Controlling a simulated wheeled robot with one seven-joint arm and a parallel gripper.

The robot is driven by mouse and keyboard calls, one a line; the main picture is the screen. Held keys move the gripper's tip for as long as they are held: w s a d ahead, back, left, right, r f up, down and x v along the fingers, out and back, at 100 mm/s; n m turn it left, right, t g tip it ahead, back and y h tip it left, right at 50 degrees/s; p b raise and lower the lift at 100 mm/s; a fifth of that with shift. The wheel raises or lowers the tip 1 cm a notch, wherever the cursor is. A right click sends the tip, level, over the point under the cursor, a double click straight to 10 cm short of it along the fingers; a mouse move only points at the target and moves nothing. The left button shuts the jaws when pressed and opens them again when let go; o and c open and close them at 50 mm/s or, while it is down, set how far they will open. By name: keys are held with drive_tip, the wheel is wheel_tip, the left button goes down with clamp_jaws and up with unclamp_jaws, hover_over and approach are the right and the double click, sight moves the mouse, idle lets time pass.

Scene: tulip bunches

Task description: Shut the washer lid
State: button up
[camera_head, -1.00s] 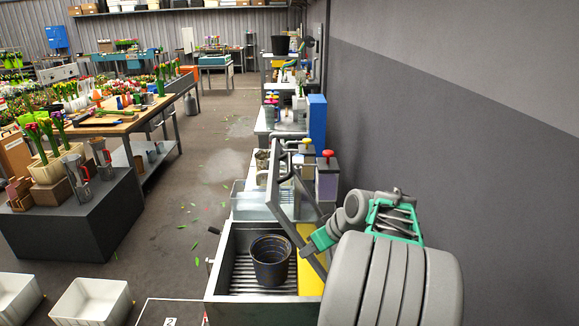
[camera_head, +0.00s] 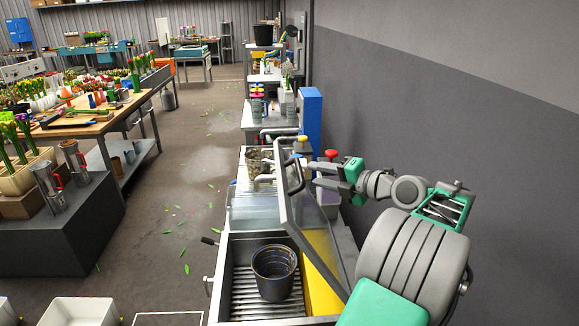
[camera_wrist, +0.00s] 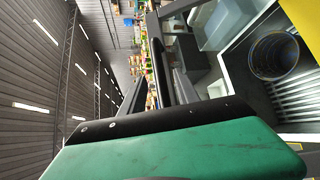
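The washer (camera_head: 222,285) is a metal basin with a slatted floor at the bottom centre of the head view. Its clear, grey-framed lid (camera_head: 312,225) stands raised and steeply tilted on the right side, with a dark handle (camera_head: 296,178) near its top. A black bucket (camera_head: 274,272) stands inside; it also shows in the wrist view (camera_wrist: 275,55). My gripper (camera_head: 322,175) is to the right of the lid's upper part, fingers pointing left towards the handle.
A yellow panel (camera_head: 322,270) is at the washer's right side. A grey wall (camera_head: 450,120) closes the right side. The floor aisle (camera_head: 170,215) to the left is mostly clear.

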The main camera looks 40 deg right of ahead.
sight(299, 168)
drive_tip(key=p+x, duration=0.2)
drive_tip(key=x, duration=0.4)
drive_tip(key=shift+w+a+p, duration=0.2)
drive_tip(key=shift+w+p, duration=0.2)
drive_tip(key=shift+w+f, duration=0.1)
drive_tip(key=shift+w, duration=0.1)
drive_tip(key=shift+c, duration=0.4)
clamp_jaws()
idle(0.3)
